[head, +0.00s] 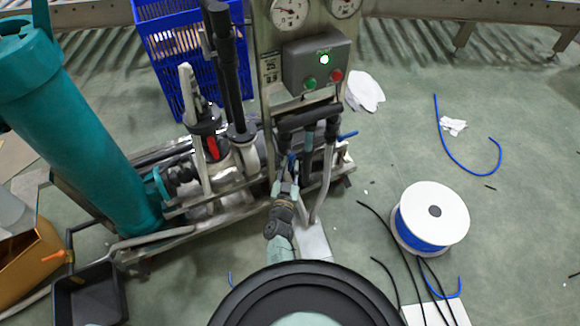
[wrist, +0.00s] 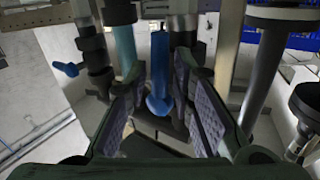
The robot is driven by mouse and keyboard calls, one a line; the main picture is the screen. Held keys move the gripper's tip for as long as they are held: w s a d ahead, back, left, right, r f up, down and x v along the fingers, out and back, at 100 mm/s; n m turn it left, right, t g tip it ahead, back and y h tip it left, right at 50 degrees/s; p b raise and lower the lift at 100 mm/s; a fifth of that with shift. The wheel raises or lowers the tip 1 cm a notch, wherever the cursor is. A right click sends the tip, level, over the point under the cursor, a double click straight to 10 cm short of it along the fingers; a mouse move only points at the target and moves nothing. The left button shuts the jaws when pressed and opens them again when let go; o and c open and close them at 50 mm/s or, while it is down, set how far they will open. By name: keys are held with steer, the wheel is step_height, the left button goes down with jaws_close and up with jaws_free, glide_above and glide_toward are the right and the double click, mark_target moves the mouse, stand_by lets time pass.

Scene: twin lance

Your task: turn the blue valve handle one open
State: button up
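A blue valve handle (wrist: 159,72) stands upright between the two finger pads of my gripper (wrist: 158,98) in the wrist view. Gaps show between the handle and both pads, so the gripper is open around it and not gripping. In the head view, my gripper (head: 285,188) is below the control box, at the pipes, and only a little of this blue handle (head: 291,161) shows above it. A second blue handle (wrist: 67,68) sticks out sideways from a dark pipe at left in the wrist view. It shows right of the pipes in the head view (head: 347,135).
A grey control box (head: 317,65) with a lit green lamp hangs above the pipes. A teal cylinder (head: 85,125) and a blue crate (head: 178,45) stand left. A white cable spool (head: 432,213) and loose cables lie on the right floor. Dark pipes crowd both sides of my gripper.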

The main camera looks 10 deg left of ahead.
jaws_close()
stand_by(0.4)
